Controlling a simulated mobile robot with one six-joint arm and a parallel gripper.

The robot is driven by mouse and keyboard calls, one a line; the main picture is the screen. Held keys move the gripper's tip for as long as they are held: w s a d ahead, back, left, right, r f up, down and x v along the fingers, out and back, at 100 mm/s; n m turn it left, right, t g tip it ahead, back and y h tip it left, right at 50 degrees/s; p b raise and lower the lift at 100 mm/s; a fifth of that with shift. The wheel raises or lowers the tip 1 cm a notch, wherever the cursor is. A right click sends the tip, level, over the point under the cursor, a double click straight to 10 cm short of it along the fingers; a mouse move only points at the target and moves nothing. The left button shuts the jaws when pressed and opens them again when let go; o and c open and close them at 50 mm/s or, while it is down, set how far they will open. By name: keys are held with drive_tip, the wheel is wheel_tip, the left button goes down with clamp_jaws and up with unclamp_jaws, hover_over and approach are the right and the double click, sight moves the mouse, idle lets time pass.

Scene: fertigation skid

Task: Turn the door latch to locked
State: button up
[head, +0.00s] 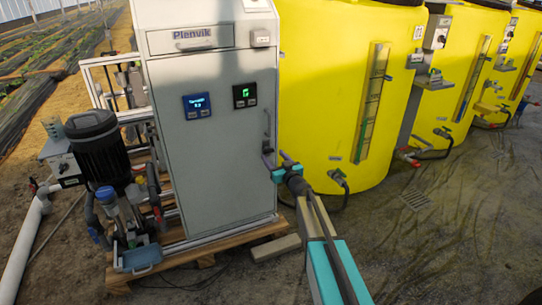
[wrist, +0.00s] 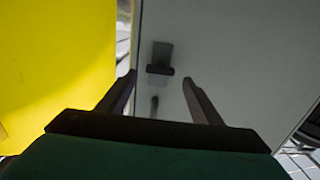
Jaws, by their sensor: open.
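The grey cabinet door (head: 225,150) faces me in the head view and fills the middle of the wrist view (wrist: 230,60). In the wrist view, a dark latch (wrist: 160,58) stands out from the door, with a wider dark bar along its lower edge in the picture. In the head view my fingers largely hide that spot, so the latch's angle is unclear there. My gripper (head: 276,160) is open and empty in front of the door's right edge. In the wrist view its fingertips (wrist: 159,78) lie on either side of the latch, apparently short of it.
A slim vertical handle (head: 267,122) sits above on the door. A yellow tank (head: 320,90) stands close to the right of the cabinet. A pump with a black motor (head: 95,140) stands to the left. The wooden pallet (head: 190,262) sticks out below.

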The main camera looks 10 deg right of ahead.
sight(269, 151)
drive_tip(key=shift+b+x, duration=0.3)
drive_tip(key=shift+x, duration=1.4)
drive_tip(key=shift+c, duration=0.4)
drive_tip(key=c, duration=1)
